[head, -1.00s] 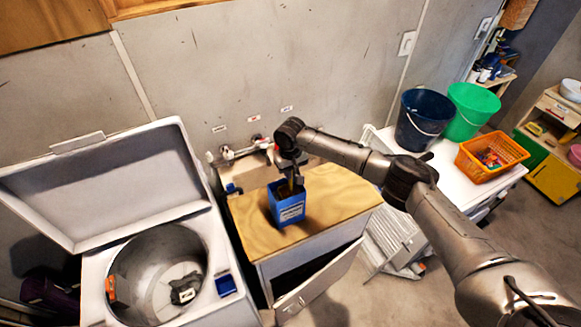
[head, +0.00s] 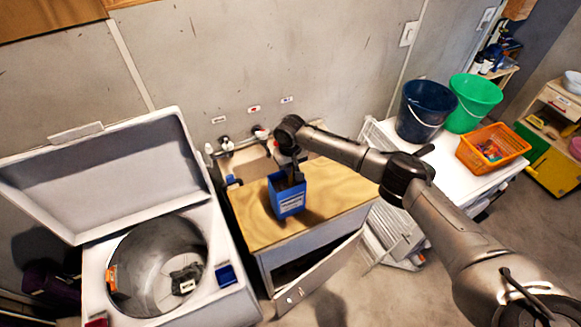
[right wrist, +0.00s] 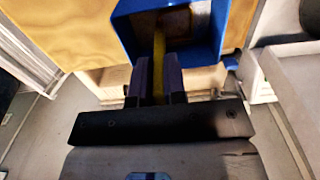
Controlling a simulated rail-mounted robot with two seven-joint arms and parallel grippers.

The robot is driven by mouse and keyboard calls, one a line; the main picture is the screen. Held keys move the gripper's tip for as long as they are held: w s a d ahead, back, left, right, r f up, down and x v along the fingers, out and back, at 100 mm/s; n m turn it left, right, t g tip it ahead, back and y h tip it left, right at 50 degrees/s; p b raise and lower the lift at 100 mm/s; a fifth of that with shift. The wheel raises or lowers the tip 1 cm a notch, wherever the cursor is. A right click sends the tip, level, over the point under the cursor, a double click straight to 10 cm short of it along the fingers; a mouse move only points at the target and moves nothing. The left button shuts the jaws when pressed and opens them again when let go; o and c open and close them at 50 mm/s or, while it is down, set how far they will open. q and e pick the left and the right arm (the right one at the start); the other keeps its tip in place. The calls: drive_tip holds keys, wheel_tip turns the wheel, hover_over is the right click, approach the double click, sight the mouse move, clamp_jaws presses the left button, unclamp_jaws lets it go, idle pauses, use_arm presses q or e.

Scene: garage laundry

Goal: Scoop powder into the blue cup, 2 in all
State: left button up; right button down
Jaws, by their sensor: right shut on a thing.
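A blue open-topped box with a white label (head: 288,204) stands upright on the wood-topped cabinet (head: 253,228). My right gripper (head: 295,178) points down into its mouth. In the right wrist view its two fingers (right wrist: 158,80) are shut on a thin yellow handle (right wrist: 159,52), which reaches into the blue box (right wrist: 128,30). The handle's far end and any powder on it are hard to make out. The small blue cup (head: 226,275) sits on the front right ledge of the top-loading washer (head: 215,302); its inside is too small to read. My left gripper is out of view.
The washer's lid (head: 100,180) stands open over a drum (head: 150,262) with dark and white items inside. The cabinet's door (head: 318,272) hangs open. Navy (head: 425,112) and green (head: 475,103) buckets and an orange basket (head: 480,158) stand on a white surface at right.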

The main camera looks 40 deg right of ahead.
drive_tip(key=shift+f, duration=1.2)
drive_tip(key=shift+r, duration=0.1)
idle(0.6)
drive_tip(key=shift+r, duration=0.25)
wheel_tip(320, 180, up, 6)
drive_tip(key=p, duration=0.7)
wheel_tip(320, 180, up, 5)
drive_tip(key=p, duration=0.4)
drive_tip(key=shift+f+p, duration=0.15)
drive_tip(key=shift+p, duration=0.2)
drive_tip(key=shift+r, duration=1.3)
